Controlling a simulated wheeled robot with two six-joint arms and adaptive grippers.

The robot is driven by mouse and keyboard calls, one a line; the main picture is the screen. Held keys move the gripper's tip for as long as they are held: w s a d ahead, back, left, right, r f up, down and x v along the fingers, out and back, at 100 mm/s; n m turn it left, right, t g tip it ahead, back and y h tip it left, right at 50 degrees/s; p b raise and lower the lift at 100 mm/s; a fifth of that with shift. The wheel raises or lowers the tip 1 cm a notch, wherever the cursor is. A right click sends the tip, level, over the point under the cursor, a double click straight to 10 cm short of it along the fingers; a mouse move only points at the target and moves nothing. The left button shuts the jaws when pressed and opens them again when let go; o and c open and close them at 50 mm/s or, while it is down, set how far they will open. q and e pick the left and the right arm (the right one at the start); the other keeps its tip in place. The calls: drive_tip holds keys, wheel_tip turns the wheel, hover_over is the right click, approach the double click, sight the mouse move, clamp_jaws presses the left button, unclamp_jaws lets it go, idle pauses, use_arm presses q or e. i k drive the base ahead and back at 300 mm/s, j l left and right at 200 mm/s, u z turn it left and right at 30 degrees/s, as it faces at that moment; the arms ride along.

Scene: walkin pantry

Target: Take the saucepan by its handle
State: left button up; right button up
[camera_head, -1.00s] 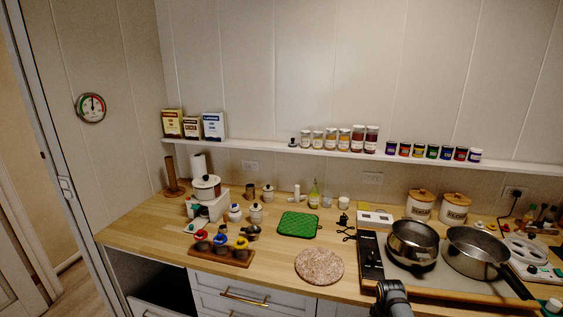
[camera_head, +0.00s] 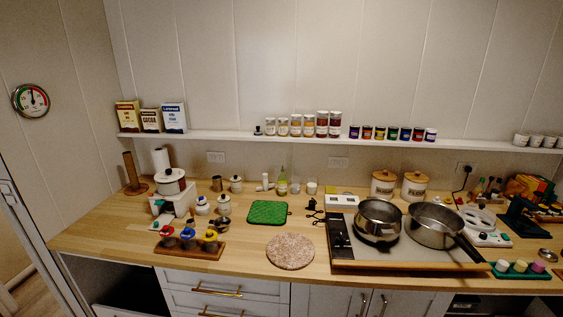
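A steel saucepan (camera_head: 433,228) stands on the right part of the cooktop (camera_head: 350,258). Its long dark handle (camera_head: 470,250) points toward the front right, over the cooktop's front edge. A second, rounder steel pot (camera_head: 377,219) stands to its left on the cooktop; a dark patch shows low on its front. Neither of my grippers is in view, and nothing is seen touching the saucepan.
Left of the cooktop lie a round stone board (camera_head: 290,251) and a green mat (camera_head: 268,212). Two lidded canisters (camera_head: 384,184) stand behind the pots. A green tray with cups (camera_head: 520,270) sits right of the handle. A jar shelf (camera_head: 240,136) runs above the counter.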

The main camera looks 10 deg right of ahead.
sight(433, 224)
drive_tip(key=z, duration=1.45)
